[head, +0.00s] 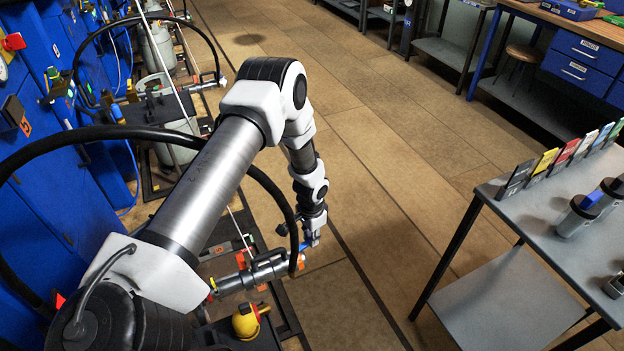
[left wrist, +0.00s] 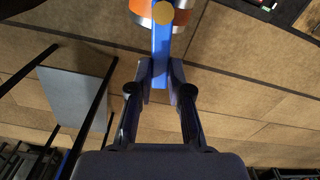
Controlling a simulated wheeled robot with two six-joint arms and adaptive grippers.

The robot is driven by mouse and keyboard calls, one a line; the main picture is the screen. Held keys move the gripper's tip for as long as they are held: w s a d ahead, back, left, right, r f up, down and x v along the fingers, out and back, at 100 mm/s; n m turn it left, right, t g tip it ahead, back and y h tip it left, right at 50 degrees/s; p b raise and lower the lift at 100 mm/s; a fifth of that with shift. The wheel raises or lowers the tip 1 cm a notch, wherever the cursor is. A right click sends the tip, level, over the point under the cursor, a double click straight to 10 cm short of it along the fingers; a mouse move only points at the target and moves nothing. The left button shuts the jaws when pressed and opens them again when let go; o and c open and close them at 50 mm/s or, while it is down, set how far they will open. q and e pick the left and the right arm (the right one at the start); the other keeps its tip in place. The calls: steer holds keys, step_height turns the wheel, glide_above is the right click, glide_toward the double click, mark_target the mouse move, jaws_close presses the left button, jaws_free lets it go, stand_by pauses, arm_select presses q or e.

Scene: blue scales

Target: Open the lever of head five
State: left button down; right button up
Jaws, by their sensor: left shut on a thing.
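A grey filling head (head: 252,275) with an orange tip lies roughly level at the end of a black hose, in the lower middle of the head view. I cannot read a number on it. Its blue lever (head: 305,246) is small and partly covered by my left gripper (head: 313,239). In the left wrist view the blue lever (left wrist: 161,48) runs down from a round gold pivot between the fingertips. My left gripper (left wrist: 160,78) is shut on the lever's free end. The orange and silver body of the head (left wrist: 145,8) shows at the top. My right gripper is not in view.
Blue scale cabinets (head: 60,190) with hoses and gas cylinders (head: 175,145) line the left. A yellow fitting (head: 246,321) sits below the head. A grey table (head: 500,200) with coloured cards stands at the right. The floor between is clear.

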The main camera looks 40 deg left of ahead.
arm_select(q)
steer(key=shift+s+d+m+b, duration=0.25)
steer(key=shift+d+m, duration=0.4)
steer(key=shift+m, duration=0.65)
steer(key=c, duration=1.1)
jaws_free()
step_height(320, 180, up, 12)
